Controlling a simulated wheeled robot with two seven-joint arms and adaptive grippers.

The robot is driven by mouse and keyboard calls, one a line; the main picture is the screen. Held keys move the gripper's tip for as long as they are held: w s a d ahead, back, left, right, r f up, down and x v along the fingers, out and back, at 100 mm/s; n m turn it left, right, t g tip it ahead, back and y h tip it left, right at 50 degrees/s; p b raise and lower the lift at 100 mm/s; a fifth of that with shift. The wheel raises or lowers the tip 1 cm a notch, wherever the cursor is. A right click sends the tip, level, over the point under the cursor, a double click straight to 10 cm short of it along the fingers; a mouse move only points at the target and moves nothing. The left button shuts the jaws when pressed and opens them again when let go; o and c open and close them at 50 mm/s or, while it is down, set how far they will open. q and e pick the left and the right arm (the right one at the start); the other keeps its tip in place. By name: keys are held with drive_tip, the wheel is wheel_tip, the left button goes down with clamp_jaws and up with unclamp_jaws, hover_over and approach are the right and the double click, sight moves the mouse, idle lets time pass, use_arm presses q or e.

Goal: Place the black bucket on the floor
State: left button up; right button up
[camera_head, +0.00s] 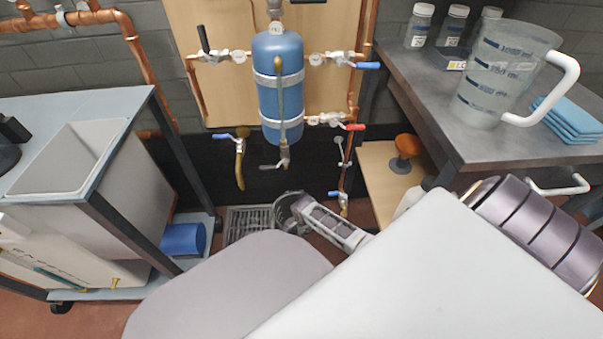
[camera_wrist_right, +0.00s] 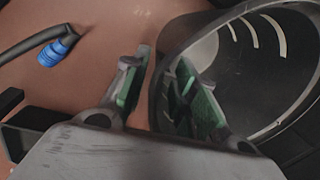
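The black bucket (camera_head: 284,213) is low in the middle of the head view, beside the floor drain grate and partly hidden by my right gripper (camera_head: 303,211). In the right wrist view the bucket (camera_wrist_right: 255,75) fills the right side, its open mouth facing the camera and pale marks on its inner wall. My right gripper (camera_wrist_right: 160,92) has its green-padded fingers apart. One finger is outside the rim and the other shows within the mouth, with the rim between them and a gap beside it. Whether the bucket's base touches the floor is hidden. My left gripper is not in view.
A floor grate (camera_head: 246,222) lies beside the bucket. A blue tank (camera_head: 279,85) with valves and copper pipes hangs above. A cart with a grey sink (camera_head: 68,160) stands left, with a blue cylinder (camera_head: 183,239) on its lower shelf. A table (camera_head: 440,105) with a jug (camera_head: 500,75) stands right.

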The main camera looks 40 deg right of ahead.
drive_tip(key=shift+r, duration=0.1)
drive_tip(key=shift+s+r+p, duration=0.1)
drive_tip(key=shift+r+p, duration=0.35)
drive_tip(key=shift+r, duration=0.2)
use_arm(q)
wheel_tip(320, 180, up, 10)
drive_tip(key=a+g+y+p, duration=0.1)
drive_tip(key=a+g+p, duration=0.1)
drive_tip(key=p, duration=0.4)
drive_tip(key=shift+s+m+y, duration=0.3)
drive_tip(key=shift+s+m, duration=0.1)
use_arm(e)
wheel_tip(320, 180, up, 10)
drive_tip(key=s, duration=0.1)
drive_tip(key=shift+s+a+r, duration=0.25)
drive_tip(key=shift+a, duration=0.05)
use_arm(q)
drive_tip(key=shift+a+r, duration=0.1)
